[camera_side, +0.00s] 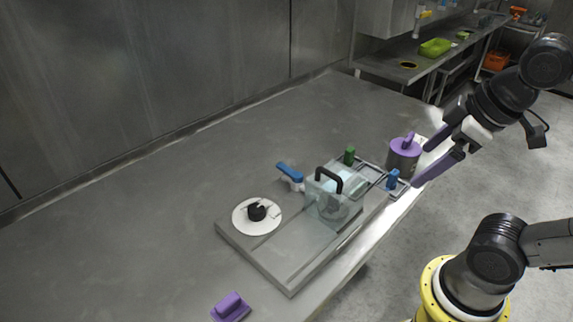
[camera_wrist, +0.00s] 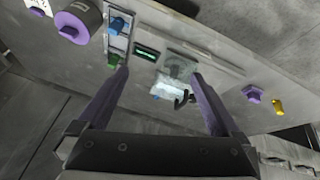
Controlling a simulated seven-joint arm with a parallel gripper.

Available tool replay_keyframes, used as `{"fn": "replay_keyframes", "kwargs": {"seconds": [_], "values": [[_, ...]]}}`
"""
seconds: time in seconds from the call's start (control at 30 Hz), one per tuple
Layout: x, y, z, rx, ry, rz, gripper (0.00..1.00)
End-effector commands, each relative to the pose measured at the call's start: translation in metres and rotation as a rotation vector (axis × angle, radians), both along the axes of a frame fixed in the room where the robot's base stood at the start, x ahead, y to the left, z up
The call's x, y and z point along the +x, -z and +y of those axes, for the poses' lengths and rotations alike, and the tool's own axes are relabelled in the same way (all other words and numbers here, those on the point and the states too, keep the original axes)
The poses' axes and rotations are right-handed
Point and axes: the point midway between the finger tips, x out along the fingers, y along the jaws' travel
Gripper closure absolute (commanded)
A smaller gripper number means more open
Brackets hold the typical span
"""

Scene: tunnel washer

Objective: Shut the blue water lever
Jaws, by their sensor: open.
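A small upright blue lever (camera_side: 392,180) stands on the metal strip at the right edge of the washer unit (camera_side: 262,262); its top also shows in the wrist view (camera_wrist: 118,25). I cannot tell how far it is turned. A similar green lever (camera_side: 349,155) stands at the strip's far end and also shows in the wrist view (camera_wrist: 113,60). My gripper (camera_side: 419,167) is open and empty, up and right of the blue lever and apart from it. In the wrist view, my fingers (camera_wrist: 160,73) spread wide, with the blue lever beyond and left of the left fingertip.
A white plate (camera_side: 244,222), a blue-handled tool (camera_side: 290,172) and a purple block (camera_side: 230,307) are farther left.

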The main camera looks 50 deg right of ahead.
Motion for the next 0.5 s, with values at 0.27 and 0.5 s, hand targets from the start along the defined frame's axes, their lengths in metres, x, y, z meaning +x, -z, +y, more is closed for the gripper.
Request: {"fn": "replay_keyframes", "kwargs": {"seconds": [0.27,0.5], "values": [[0.051,-0.060,-0.008,-0.226,-0.354,0.141,0.00],[0.124,-0.090,0.003,-0.389,-0.670,0.313,0.00]]}}
